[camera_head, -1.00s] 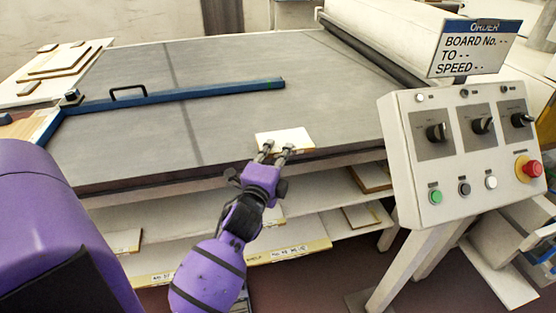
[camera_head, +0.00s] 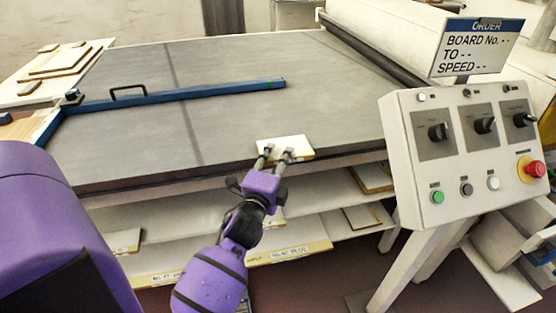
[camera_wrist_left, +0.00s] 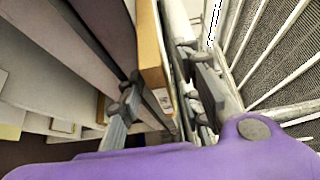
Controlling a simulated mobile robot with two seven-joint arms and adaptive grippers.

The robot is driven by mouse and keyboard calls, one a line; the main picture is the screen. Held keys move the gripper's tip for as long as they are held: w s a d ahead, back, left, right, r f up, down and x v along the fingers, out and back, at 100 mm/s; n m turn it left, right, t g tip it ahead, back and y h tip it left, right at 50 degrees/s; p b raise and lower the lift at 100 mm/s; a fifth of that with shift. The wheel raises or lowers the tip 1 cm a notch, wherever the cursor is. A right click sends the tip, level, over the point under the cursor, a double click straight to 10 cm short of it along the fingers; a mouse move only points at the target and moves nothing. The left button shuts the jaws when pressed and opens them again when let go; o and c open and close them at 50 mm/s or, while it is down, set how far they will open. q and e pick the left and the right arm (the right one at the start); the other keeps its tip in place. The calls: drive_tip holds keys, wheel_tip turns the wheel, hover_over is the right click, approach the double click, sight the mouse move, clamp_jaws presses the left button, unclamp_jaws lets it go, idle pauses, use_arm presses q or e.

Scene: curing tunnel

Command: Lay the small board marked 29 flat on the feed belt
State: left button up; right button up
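The small board (camera_head: 285,146) is pale with a tan edge, at the front edge of the grey feed belt (camera_head: 235,110). No number is readable on it. My left gripper (camera_head: 278,151) is at its near side, with its fingertips against the board. In the left wrist view, the board's tan edge (camera_wrist_left: 152,50) lies between the two fingers (camera_wrist_left: 158,85), which seem shut on it. The board is just above or touching the belt; I cannot tell which. My right gripper is not in view.
A blue bar (camera_head: 180,96) with a black handle crosses the belt. A control panel (camera_head: 465,150) with knobs and a red button stands at right under an order sign (camera_head: 475,48). Shelves (camera_head: 300,235) with boards sit below the belt. Much of the belt is clear.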

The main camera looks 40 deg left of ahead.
use_arm(q)
drive_tip(key=shift+r, duration=0.3)
drive_tip(key=b+v, duration=0.1)
drive_tip(key=v, duration=1.1)
drive_tip(key=s+d+f+n+g+h, duration=0.25)
drive_tip(key=s+f, duration=0.35)
drive_tip(key=f, duration=0.3)
drive_tip(key=s+d+f+n+g+h, duration=0.1)
drive_tip(key=s+d+f+n+g, duration=0.2)
drive_tip(key=s+f, duration=0.5)
drive_tip(key=s+d+f+n+g+h, duration=0.1)
drive_tip(key=s+d+f+n+g, duration=0.1)
drive_tip(key=s+f, duration=0.4)
drive_tip(key=s+d+f+n+g+h, duration=0.1)
drive_tip(key=s+d+f+n, duration=0.4)
drive_tip(key=s, duration=0.5)
wheel_tip(320, 180, down, 2)
drive_tip(key=shift+s+d+f+n+g, duration=0.15)
drive_tip(key=shift+s+d+n+g, duration=0.05)
drive_tip(key=shift+n+g, duration=0.4)
